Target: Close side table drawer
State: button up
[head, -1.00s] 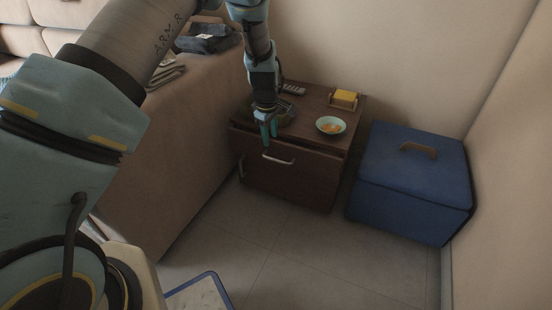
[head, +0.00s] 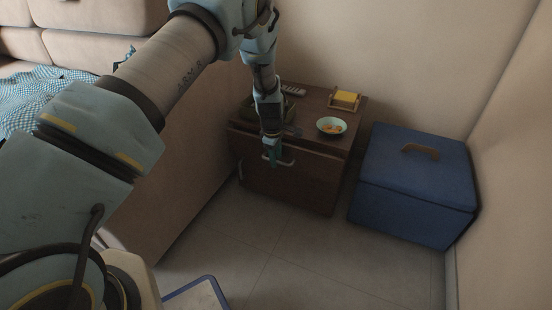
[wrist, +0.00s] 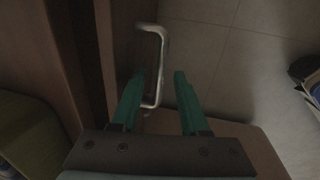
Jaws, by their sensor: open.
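The dark brown side table (head: 312,103) stands against the wall in the head view. Its drawer (head: 308,180) faces me, with a silver handle (head: 284,163) on the front. The drawer front appears to stand out a little from the tabletop; a dark gap shows behind it in the wrist view. My gripper (head: 272,158) points down at the handle, open and empty. In the wrist view, its green fingers (wrist: 161,85) lie either side of the handle's outer bar (wrist: 162,62), the left one on the drawer side. I cannot tell whether they touch it.
A bowl (head: 331,126), a yellow item in a wooden holder (head: 346,98) and a remote (head: 293,91) sit on the table. A blue lidded box (head: 410,190) stands close on its right, the brown sofa (head: 190,150) on its left.

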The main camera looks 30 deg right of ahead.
grip_shut()
dwell(0.4)
dwell(1.1)
